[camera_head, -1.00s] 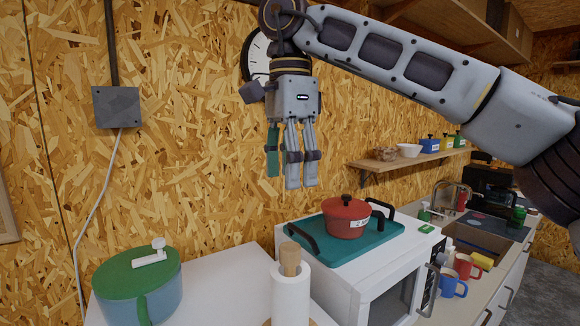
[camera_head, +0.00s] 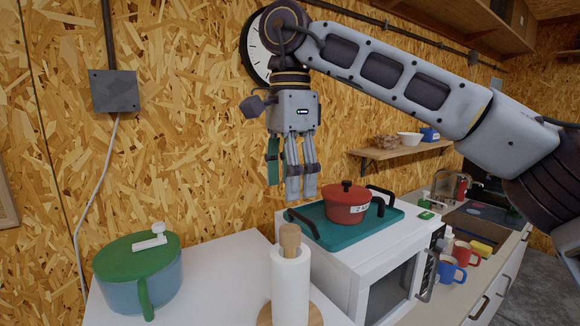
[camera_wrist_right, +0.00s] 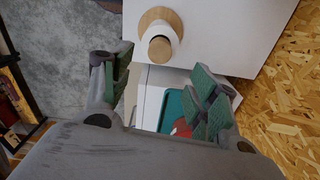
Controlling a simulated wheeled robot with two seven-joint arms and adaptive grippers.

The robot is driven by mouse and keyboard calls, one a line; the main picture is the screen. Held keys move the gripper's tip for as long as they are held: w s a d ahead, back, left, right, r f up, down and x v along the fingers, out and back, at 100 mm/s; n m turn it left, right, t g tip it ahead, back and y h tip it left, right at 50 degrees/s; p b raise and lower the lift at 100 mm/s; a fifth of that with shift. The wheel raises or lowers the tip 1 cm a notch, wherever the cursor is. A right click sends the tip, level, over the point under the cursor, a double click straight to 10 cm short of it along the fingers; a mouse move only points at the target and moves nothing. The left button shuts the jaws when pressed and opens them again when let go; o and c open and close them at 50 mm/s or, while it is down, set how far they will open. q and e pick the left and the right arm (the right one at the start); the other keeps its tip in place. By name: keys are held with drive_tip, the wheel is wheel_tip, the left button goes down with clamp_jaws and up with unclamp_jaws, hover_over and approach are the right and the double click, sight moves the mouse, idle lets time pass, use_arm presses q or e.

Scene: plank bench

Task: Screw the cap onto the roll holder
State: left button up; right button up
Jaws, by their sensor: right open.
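The roll holder (camera_head: 275,315) has a round wooden base and carries a white paper roll (camera_head: 291,285) on the white counter. A wooden cap (camera_head: 290,238) shows at the top of the roll, upright; I cannot tell how tightly it sits. In the right wrist view the cap (camera_wrist_right: 158,48) appears beyond the fingertips, in the upper middle. My right gripper (camera_head: 287,190) hangs above the roll, pointing down, open and empty, apart from the cap. Its green-padded fingers are spread in the right wrist view (camera_wrist_right: 163,85). My left gripper is not in view.
A blue pot with a green lid (camera_head: 138,257) stands left of the roll. Right of the roll, a microwave (camera_head: 372,270) bears a teal tray (camera_head: 312,229) with a red pot (camera_head: 346,206). Mugs (camera_head: 452,278) and a sink are farther right. Counter between blue pot and roll is clear.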

sight(290, 228)
drive_tip(key=shift+f, duration=4.4)
drive_tip(key=c, duration=1.2)
drive_tip(key=shift+o, duration=0.2)
drive_tip(key=shift+m, duration=0.3)
drive_tip(key=shift+m, duration=1.2)
drive_tip(key=shift+m+b, duration=0.4)
drive_tip(key=shift+m, duration=1)
